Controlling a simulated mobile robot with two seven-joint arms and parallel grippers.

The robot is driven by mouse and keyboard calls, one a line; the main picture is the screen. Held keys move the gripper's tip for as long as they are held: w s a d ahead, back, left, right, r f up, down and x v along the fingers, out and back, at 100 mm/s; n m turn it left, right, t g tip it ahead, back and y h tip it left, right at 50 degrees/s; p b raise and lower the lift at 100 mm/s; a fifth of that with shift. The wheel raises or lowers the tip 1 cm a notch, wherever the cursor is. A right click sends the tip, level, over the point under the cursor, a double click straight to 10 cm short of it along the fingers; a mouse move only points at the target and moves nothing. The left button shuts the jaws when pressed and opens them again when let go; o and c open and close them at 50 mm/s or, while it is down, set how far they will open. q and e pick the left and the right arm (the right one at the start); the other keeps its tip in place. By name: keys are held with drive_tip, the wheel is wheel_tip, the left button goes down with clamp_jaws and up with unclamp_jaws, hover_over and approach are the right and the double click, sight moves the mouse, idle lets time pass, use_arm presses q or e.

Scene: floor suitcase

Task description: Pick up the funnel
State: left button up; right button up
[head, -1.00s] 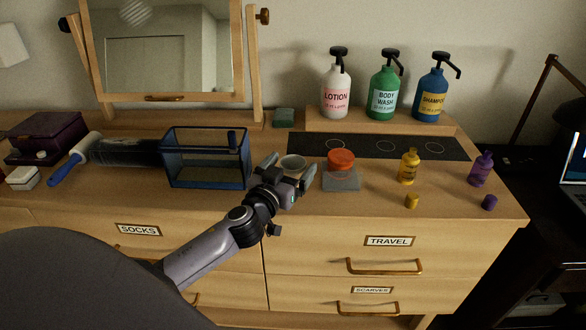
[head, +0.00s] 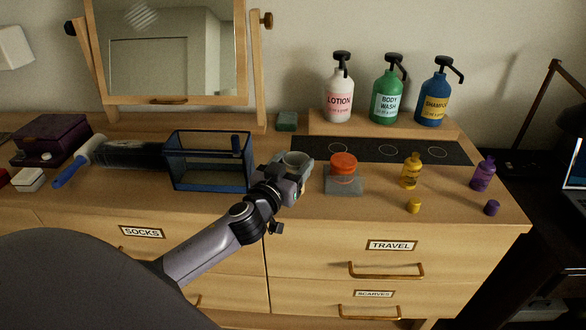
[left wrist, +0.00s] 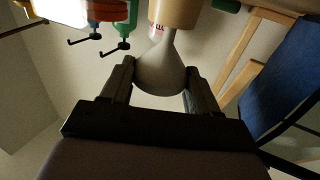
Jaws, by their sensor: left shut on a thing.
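The funnel (head: 297,159) is a small grey-white cone on the dresser top, right of the blue-framed clear bin. It also shows in the left wrist view (left wrist: 162,68), where its wide part sits between the two fingers and its narrow stem points away. My left gripper (head: 295,172) is shut on the funnel, with one finger on either side. The fingers hide part of the funnel in the head view, and I cannot tell whether it touches the dresser top. My right gripper is not in view.
The blue-framed bin (head: 211,184) stands close on the left. A jar with an orange lid (head: 344,161) sits on a grey square close on the right. Small yellow (head: 411,172) and purple (head: 484,174) bottles stand farther right. Three pump bottles stand on a riser (head: 385,134) behind.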

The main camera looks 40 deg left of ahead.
use_arm(q)
wheel_tip(320, 180, up, 18)
drive_tip(key=p, duration=0.2)
drive_tip(key=shift+p, duration=0.4)
drive_tip(key=shift+f, duration=0.1)
idle(0.4)
